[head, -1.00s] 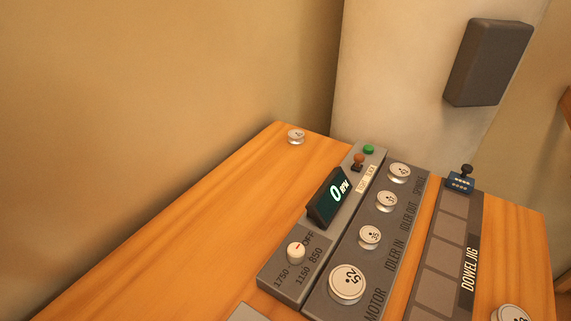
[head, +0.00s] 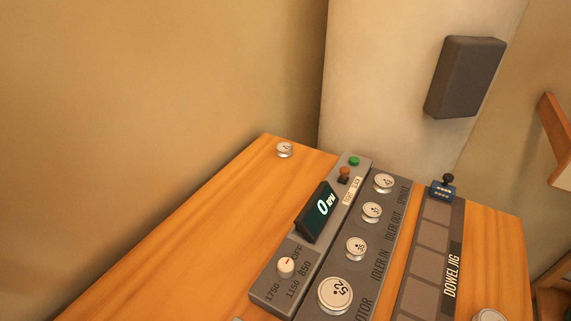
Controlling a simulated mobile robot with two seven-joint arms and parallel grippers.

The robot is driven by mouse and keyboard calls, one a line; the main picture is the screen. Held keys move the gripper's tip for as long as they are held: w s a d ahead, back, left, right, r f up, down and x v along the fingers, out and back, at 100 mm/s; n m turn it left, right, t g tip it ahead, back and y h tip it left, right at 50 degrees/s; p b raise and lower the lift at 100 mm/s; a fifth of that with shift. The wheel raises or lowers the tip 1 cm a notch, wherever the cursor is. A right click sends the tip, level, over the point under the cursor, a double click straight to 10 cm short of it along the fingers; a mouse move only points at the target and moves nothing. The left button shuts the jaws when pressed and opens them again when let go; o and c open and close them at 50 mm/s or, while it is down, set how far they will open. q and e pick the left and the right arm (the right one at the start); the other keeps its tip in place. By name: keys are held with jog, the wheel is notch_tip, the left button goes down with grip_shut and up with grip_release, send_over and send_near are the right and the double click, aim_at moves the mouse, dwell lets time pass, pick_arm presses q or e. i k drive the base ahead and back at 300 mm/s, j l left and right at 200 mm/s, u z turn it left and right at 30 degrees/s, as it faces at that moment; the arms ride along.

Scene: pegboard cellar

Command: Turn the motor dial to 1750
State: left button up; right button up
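The motor dial (head: 286,265) is a small white knob with a red pointer mark, on the near end of a grey control box. Labels around it read OFF, 850, 1150 and 1750. The red mark points up, nearest the OFF label. A dark display (head: 319,212) on the same box reads 0 RPM. Neither of my grippers shows in the head view, so I cannot see whether either is open or shut.
A grey pulley board (head: 330,268) with several numbered discs lies right of the box. A dowel jig strip (head: 421,262) lies further right.

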aim_at(286, 266)
jog(key=l+u, duration=0.3)
jog(key=u, duration=0.2)
jog(key=l+u, duration=0.3)
jog(key=u, duration=0.2)
jog(key=l+u, duration=0.3)
jog(key=u, duration=0.15)
jog(key=k+l+u, duration=0.1)
jog(key=l+u, duration=0.15)
jog(key=u, duration=0.25)
jog(key=k+l+u, duration=0.15)
jog(key=u, duration=0.35)
